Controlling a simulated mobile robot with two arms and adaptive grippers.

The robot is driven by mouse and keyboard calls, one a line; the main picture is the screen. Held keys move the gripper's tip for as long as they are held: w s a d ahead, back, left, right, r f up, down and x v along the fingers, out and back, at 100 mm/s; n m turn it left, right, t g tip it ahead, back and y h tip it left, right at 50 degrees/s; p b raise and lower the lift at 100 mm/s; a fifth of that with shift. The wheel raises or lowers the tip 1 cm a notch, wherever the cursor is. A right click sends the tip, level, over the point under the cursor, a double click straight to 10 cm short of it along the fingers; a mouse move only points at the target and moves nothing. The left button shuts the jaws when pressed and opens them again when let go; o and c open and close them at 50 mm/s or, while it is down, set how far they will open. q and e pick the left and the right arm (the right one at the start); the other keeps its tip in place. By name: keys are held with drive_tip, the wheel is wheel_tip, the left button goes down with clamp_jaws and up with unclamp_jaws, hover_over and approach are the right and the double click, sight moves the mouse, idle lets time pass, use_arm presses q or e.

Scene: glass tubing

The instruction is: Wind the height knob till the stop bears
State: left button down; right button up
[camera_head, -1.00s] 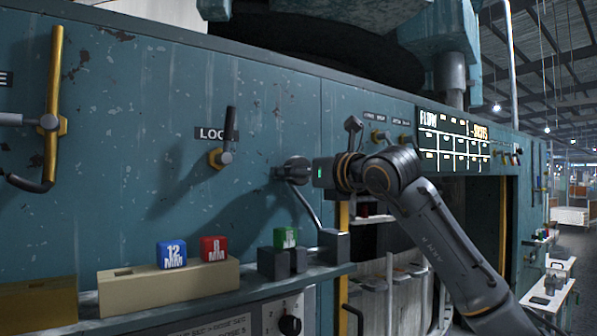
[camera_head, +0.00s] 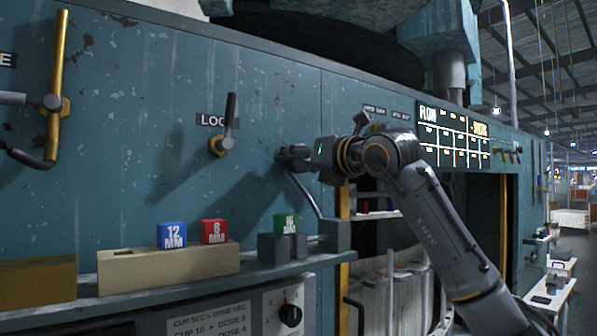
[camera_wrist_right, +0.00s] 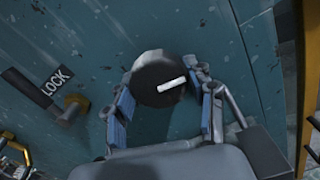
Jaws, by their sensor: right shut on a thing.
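The height knob (camera_wrist_right: 153,68) is a dark round knob with a white index bar on its face, standing off the teal panel. In the right wrist view the two blue-padded fingers of my right gripper (camera_wrist_right: 167,100) lie on either side of it, shut on it. The white bar lies right of the knob's middle, tilted slightly up to the right. In the head view my right gripper (camera_head: 298,155) meets the panel at the knob, which it largely hides. I cannot make out a stop. My left gripper is in neither view.
The LOCK lever (camera_head: 229,122) is left of the knob. Below, a grey bent rod (camera_head: 307,195) runs down to a dark block. A ledge carries a blue 12 MM cube (camera_head: 172,235), a red 8 MM cube (camera_head: 214,231) and a green cube (camera_head: 287,223). A lit FLOW board (camera_head: 452,135) is at right.

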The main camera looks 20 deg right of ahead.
drive_tip(key=m+b, duration=0.2)
drive_tip(key=m, duration=0.1)
drive_tip(key=shift+r+m, duration=0.15)
drive_tip(key=shift+m, duration=0.45)
drive_tip(key=o, duration=1.2)
drive_tip(key=shift+s, duration=0.1)
drive_tip(key=v, duration=1.2)
